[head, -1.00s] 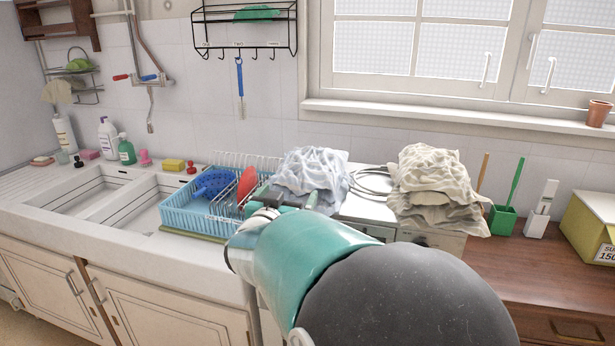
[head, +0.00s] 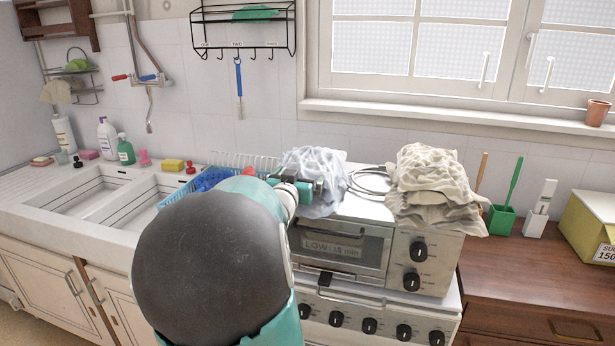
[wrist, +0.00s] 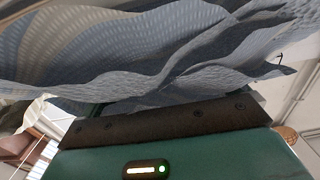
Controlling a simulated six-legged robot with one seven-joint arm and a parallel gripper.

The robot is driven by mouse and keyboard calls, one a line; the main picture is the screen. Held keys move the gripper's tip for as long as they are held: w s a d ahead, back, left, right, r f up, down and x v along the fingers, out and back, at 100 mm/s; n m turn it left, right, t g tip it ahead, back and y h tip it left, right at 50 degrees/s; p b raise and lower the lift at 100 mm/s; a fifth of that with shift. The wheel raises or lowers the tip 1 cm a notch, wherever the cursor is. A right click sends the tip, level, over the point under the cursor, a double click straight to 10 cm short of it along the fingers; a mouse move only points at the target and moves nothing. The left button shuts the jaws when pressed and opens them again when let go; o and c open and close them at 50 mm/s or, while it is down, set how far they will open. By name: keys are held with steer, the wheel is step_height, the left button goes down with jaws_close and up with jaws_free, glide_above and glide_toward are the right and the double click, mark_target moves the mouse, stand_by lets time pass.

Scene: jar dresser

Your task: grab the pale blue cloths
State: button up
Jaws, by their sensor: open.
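The pale blue cloths (head: 315,168) lie in a crumpled heap on the left part of the toaster oven's top, draping over its edge. My gripper (head: 310,188) is at the front left of the heap, open, with its fingertips close against the cloth. In the wrist view the blue-grey cloth folds (wrist: 170,60) fill the upper half, just beyond a dark finger pad. Whether any cloth lies between the fingers cannot be told. My arm hides part of the dish rack and the counter in front.
Cream cloths (head: 435,185) are heaped on the right of the toaster oven (head: 340,248). A blue dish rack (head: 180,200) stands left, beside the sink (head: 100,200). A green holder (head: 500,220) with brushes and a yellow box (head: 590,225) stand right. The wooden counter front (head: 510,270) is clear.

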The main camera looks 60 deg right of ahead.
steer(key=shift+w+d, duration=0.2)
steer(key=shift+d, duration=1.25)
steer(key=c, duration=1.3)
steer(key=shift+o, duration=0.2)
steer(key=shift+r, duration=0.1)
